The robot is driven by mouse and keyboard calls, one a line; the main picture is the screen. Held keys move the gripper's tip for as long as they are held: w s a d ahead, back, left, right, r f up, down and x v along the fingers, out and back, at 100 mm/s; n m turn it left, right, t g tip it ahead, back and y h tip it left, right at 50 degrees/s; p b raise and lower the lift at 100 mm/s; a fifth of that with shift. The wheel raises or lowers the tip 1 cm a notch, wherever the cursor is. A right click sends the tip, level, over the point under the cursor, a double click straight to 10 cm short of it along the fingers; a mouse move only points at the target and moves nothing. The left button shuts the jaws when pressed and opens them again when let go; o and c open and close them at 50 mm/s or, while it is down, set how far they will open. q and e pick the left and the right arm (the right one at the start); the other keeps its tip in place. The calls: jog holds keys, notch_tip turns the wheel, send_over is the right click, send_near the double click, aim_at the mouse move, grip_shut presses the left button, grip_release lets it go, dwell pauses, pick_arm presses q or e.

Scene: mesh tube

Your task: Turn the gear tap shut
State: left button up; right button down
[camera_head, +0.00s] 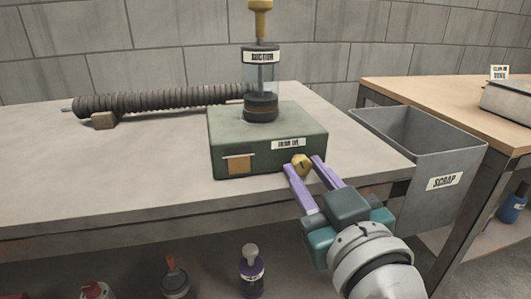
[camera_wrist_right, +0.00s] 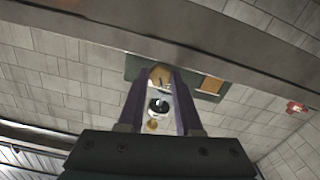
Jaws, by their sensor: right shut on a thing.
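The gear tap is a small brass-yellow knob (camera_head: 302,165) low at the right front of the green box (camera_head: 235,137), under a small white label. My right gripper (camera_head: 303,166) comes from the lower right, with its two purple fingers either side of the tap, shut on it. In the right wrist view, a tan piece of the tap (camera_wrist_right: 160,73) shows between the fingertips, against the dark green box (camera_wrist_right: 133,67). The fingers hide part of the tap, and I cannot tell how far it is turned. My left gripper is out of view.
A clear cylinder (camera_head: 261,72) with a yellow top stands on the box. A ribbed dark hose (camera_head: 160,101) runs left from it along the grey table (camera_head: 110,160). A grey scrap bin (camera_head: 430,165) stands right of the table. Bottles sit below.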

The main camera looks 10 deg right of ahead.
jog(key=shift+r+m+p, duration=0.1)
jog(key=shift+m+p, duration=0.6)
jog(key=shift+m, duration=0.5)
jog(key=m, duration=0.3)
jog(key=c, duration=0.6)
grip_release()
jog(key=shift+s+p, duration=0.1)
jog(key=shift+p, duration=0.2)
